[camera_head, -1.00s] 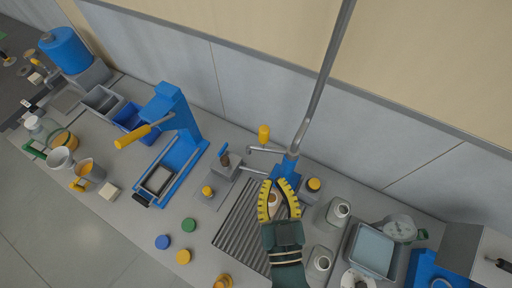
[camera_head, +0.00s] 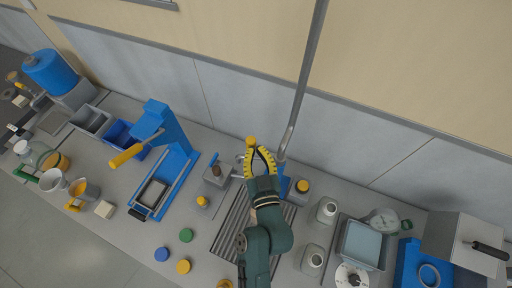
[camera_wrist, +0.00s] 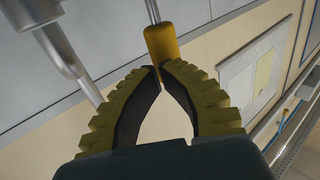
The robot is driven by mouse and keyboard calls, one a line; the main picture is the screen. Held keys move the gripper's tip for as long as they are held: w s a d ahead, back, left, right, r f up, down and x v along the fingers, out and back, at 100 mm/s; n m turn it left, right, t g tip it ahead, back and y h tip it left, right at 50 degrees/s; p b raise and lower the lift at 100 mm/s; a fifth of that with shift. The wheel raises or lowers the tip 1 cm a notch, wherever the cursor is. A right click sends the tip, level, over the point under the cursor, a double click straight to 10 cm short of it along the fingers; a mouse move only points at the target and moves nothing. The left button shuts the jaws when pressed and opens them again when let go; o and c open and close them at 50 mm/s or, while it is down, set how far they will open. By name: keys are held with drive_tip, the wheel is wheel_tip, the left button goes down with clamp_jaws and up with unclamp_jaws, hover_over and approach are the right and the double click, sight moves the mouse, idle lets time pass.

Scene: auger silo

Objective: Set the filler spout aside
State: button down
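The filler spout appears to be the thin silver arm (camera_head: 239,158) with an upright yellow knob (camera_head: 250,141), beside the blue fitting under the long silver tube. My gripper (camera_head: 255,151) is raised at the knob and hides much of the arm. In the wrist view, the yellow knob (camera_wrist: 162,42) on its metal rod stands just beyond my fingertips (camera_wrist: 160,70). The fingertips come together, with a gap between the bowed fingers below them. Nothing shows in that gap. I cannot tell whether the tips touch the knob.
The long silver tube (camera_head: 302,85) slopes down just right of my gripper. A blue press (camera_head: 168,140) stands to the left. A block with a yellow knob (camera_head: 302,186) and white bottles (camera_head: 326,211) stand to the right. A ribbed grate (camera_head: 228,232) lies below.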

drive_tip(key=shift+w, duration=0.1)
drive_tip(key=shift+w+a+f+b, duration=0.1)
drive_tip(key=shift+w+a+b, duration=0.1)
drive_tip(key=shift+w+b, duration=0.4)
drive_tip(key=shift+w, duration=0.15)
drive_tip(key=s+d+b, duration=0.1)
drive_tip(key=s+b, duration=0.1)
drive_tip(key=s, duration=1.2)
drive_tip(key=shift+d, duration=0.1)
